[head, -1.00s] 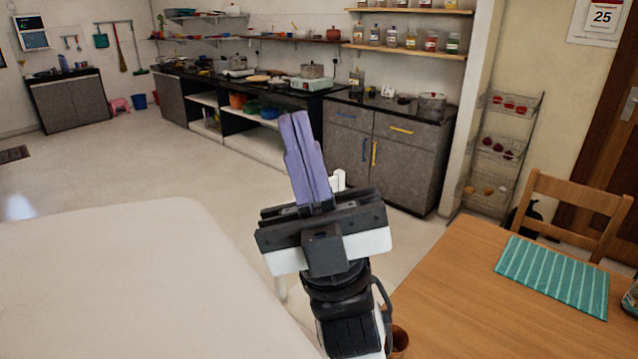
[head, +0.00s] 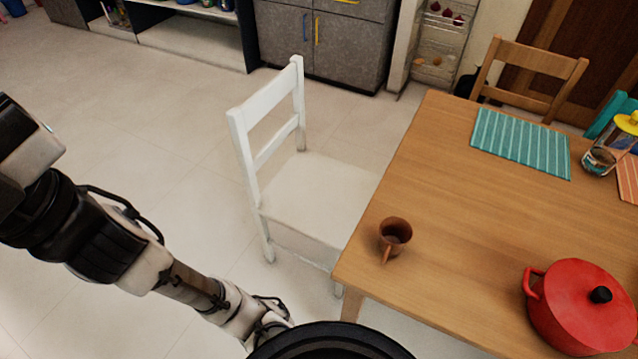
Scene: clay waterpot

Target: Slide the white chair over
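The white chair (head: 312,196) stands upright on the floor at the left side of the wooden table (head: 440,215). Its backrest is on the left, away from the table, and the right part of its seat reaches the table's edge in the picture. My arm extends along the left of the head view, left of the chair and apart from it.
On the table are a brown cup (head: 395,235), a red pot (head: 583,306), a teal striped mat (head: 521,143) and a glass jar with a yellow lid (head: 612,145). A wooden chair (head: 531,75) stands at its far side. Floor left of the white chair is clear; grey cabinets (head: 333,45) stand behind.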

